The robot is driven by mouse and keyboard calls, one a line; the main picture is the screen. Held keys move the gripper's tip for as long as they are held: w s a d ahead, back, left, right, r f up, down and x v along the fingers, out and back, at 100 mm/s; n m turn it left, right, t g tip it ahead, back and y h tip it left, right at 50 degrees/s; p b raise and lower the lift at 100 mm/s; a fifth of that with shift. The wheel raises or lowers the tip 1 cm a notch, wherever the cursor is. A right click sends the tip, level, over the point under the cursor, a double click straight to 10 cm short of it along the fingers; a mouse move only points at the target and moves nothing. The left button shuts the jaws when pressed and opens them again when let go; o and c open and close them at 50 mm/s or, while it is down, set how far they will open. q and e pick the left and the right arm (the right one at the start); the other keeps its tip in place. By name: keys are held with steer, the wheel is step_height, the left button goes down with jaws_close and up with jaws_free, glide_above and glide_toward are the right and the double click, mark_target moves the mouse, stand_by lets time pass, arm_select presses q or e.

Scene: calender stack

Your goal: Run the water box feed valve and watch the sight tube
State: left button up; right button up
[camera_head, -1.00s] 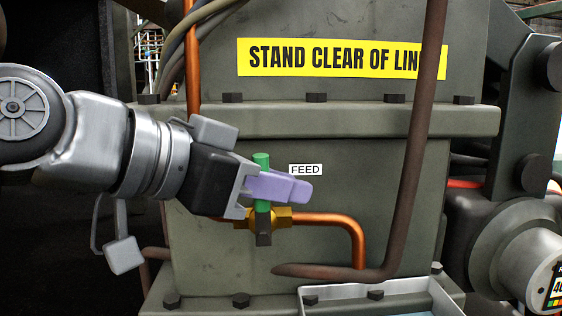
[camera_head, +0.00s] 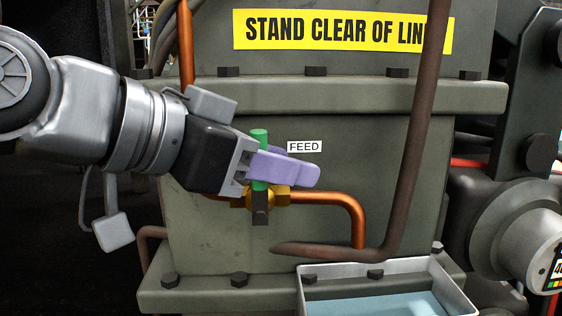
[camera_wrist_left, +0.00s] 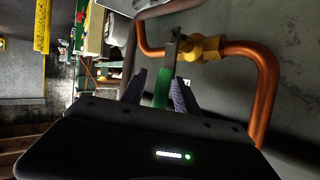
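The feed valve has a brass body (camera_head: 280,196) on a copper pipe, with an upright green handle (camera_head: 259,138) beside the FEED label (camera_head: 304,147). My left gripper (camera_head: 300,172) has its lilac fingers on either side of the handle. In the left wrist view the green handle (camera_wrist_left: 162,88) stands between the two fingers (camera_wrist_left: 157,78), with a visible gap on one side, so the gripper looks open around it. The brass body also shows there (camera_wrist_left: 202,47). A metal box (camera_head: 450,282) holding blue water stands below. I cannot make out a sight tube. My right gripper is out of view.
A brown bent pipe (camera_head: 411,150) runs down at the right and ends above the water box. A copper pipe (camera_head: 345,203) leaves the valve. The grey-green machine housing (camera_head: 330,120) carries a yellow warning sign (camera_head: 330,31). A round grey machine part (camera_head: 525,245) stands at the right.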

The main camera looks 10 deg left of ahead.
arm_select(q)
steer(key=b+v, duration=0.1)
steer(key=v, duration=0.6)
steer(key=shift+s+a, duration=0.2)
steer(key=shift+s, duration=0.05)
steer(key=shift+r, duration=0.15)
stand_by(0.8)
